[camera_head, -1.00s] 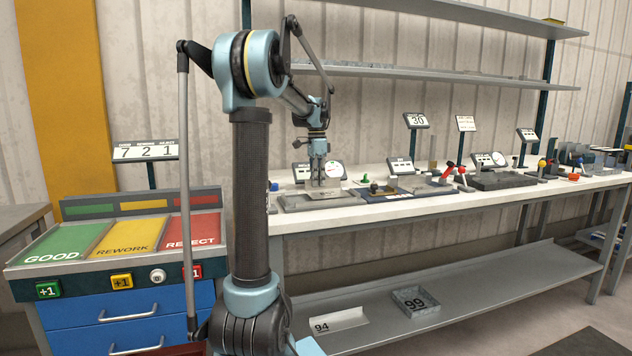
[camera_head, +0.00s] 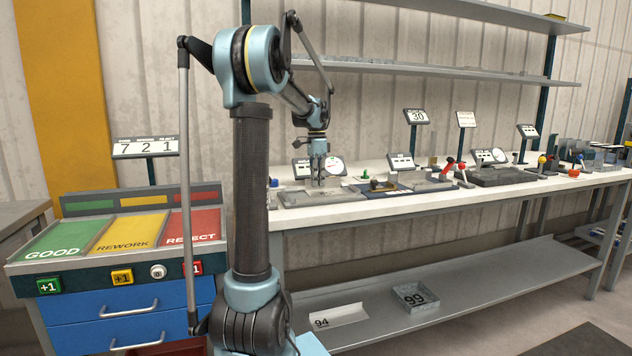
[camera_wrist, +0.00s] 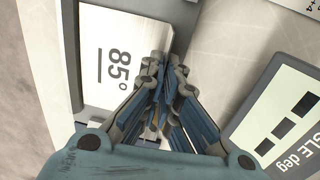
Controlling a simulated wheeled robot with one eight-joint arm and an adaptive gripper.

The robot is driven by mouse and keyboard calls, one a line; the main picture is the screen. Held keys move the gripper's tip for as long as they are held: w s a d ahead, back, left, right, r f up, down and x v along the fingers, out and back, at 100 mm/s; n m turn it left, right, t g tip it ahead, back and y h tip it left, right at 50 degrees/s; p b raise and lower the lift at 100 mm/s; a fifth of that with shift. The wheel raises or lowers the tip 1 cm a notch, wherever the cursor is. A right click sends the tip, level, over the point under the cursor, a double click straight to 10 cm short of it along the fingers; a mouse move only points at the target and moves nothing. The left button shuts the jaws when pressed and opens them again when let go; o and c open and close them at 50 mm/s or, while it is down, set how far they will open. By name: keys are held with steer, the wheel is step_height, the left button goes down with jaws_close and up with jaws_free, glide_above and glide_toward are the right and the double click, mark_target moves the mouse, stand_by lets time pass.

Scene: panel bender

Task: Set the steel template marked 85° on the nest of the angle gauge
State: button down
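The steel template (camera_wrist: 115,55), a pale plate with "85°" on its face, lies just left of my fingertips in the wrist view. My gripper (camera_wrist: 160,72) has its fingers drawn together at the template's right edge and looks shut on it; the fingers hide the contact. In the head view my gripper (camera_head: 318,181) points down at the angle gauge (camera_head: 322,197), a grey block at the bench's left end. The template seems to be at the nest, but whether it is fully seated I cannot tell.
The gauge's display (camera_wrist: 282,125), lettered "ANGLE deg" and showing dashes, is close to the right of my fingers. Other fixtures (camera_head: 430,183) stand to the right. Shelves (camera_head: 420,70) hang above the bench.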

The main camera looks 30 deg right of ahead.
steer(key=c, duration=1.7)
jaws_free()
steer(key=shift+r, duration=0.1)
steer(key=r, duration=0.4)
steer(key=w+r, duration=0.1)
steer(key=r, duration=0.6)
steer(key=shift+w+d+r, duration=0.1)
steer(key=shift+w+r, duration=0.05)
steer(key=shift+r, duration=0.2)
